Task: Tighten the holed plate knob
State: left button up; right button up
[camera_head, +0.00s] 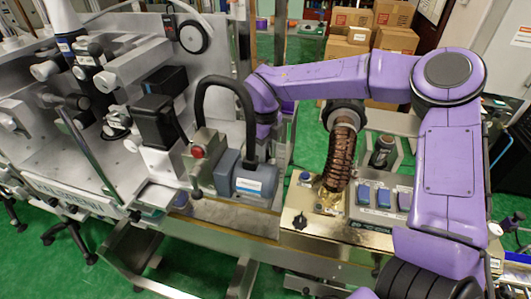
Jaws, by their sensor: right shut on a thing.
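My right arm, purple, comes in from the lower right, bends at the upper right and reaches left across the machine. Its wrist points down behind the black hose loop, and my right gripper (264,130) is there, above and behind the grey motor. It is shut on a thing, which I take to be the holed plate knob. The fingertips and the knob are mostly hidden by the hose and the motor, so the knob's look and angle cannot be told. My left gripper is not in view.
The black hose loop (226,84) and grey motor (254,180) stand close to my right wrist. A brown ribbed hose (341,155) rises from the brass-coloured plate. A black star knob (300,221) and blue buttons (383,197) lie right of the motor. Cardboard boxes (349,20) stand behind.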

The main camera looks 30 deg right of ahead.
jog(key=shift+r, duration=0.1)
jog(key=o, duration=1)
jog(key=shift+w, duration=0.1)
jog(key=shift+o, duration=0.2)
jog(key=shift+r, duration=0.35)
notch_tip(320, 180, up, 10)
jog(key=b, duration=0.2)
